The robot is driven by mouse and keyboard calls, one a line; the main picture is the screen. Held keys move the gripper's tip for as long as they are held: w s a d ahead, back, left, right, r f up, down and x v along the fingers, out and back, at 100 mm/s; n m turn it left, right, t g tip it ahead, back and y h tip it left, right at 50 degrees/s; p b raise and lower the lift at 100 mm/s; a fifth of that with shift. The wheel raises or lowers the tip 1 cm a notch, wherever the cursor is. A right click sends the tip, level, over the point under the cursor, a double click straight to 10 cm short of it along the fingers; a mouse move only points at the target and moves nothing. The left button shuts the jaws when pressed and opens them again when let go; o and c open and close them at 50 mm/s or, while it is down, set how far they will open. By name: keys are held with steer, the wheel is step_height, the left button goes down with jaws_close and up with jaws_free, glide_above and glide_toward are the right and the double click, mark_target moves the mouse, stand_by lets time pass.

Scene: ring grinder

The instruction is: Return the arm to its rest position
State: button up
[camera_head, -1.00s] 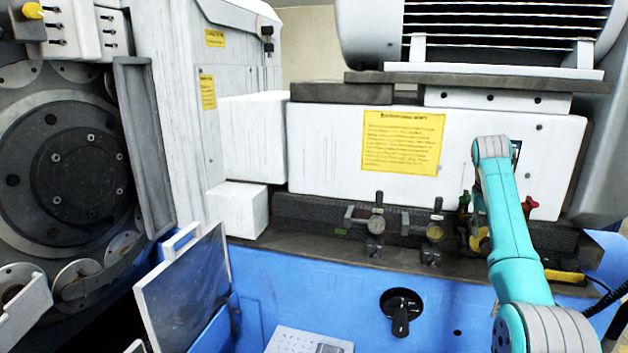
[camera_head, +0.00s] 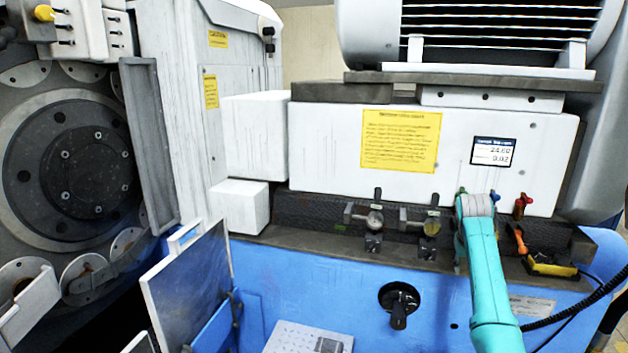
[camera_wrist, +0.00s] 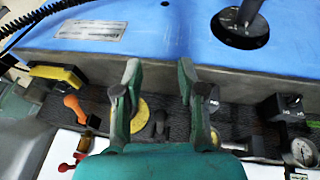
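My teal arm (camera_head: 487,265) rises from the lower right in the head view. Its grey upper joint (camera_head: 475,204) stands in front of the dark ledge under the white housing. Behind the fingers lie the dark ledge and the machine's blue front (camera_wrist: 160,35).
Dial gauges (camera_head: 374,220) and red and orange handled valves (camera_head: 522,205) line the ledge near my arm. A yellow block (camera_head: 552,267) and black cable (camera_head: 560,316) are at right. The white housing (camera_head: 330,150) has a small display (camera_head: 493,151). A black knob (camera_head: 399,300) sits on the blue front.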

steer(key=s+a+f+n+t, duration=0.1)
steer(key=s+a+f, duration=0.35)
steer(key=f, duration=0.85)
steer(key=s+a+f+t, duration=0.25)
steer(key=s+f, duration=0.25)
steer(key=f, duration=0.8)
steer(key=s+a+f+t, duration=0.1)
steer(key=s+a+f, duration=0.25)
steer(key=s, duration=0.25)
steer(key=s+a+f+n+t+y, duration=0.1)
steer(key=s+a+f, duration=0.1)
steer(key=s+f, duration=0.35)
steer(key=s+a+f, duration=0.3)
steer(key=s, duration=0.5)
steer(key=s+a+r+t+y, duration=0.1)
steer(key=s+a+r+t, duration=0.15)
steer(key=s, duration=0.95)
steer(key=s+a+r+t, duration=0.1)
steer(key=s+a+r, duration=0.3)
steer(key=s, duration=0.9)
steer(key=s+a+r+n+t+y, duration=0.1)
steer(key=s+a+r+t, duration=0.1)
steer(key=s+r, duration=1.3)
step_height(320, 180, up, 5)
steer(key=shift+s+f+t, duration=0.2)
steer(key=shift+t, duration=0.1)
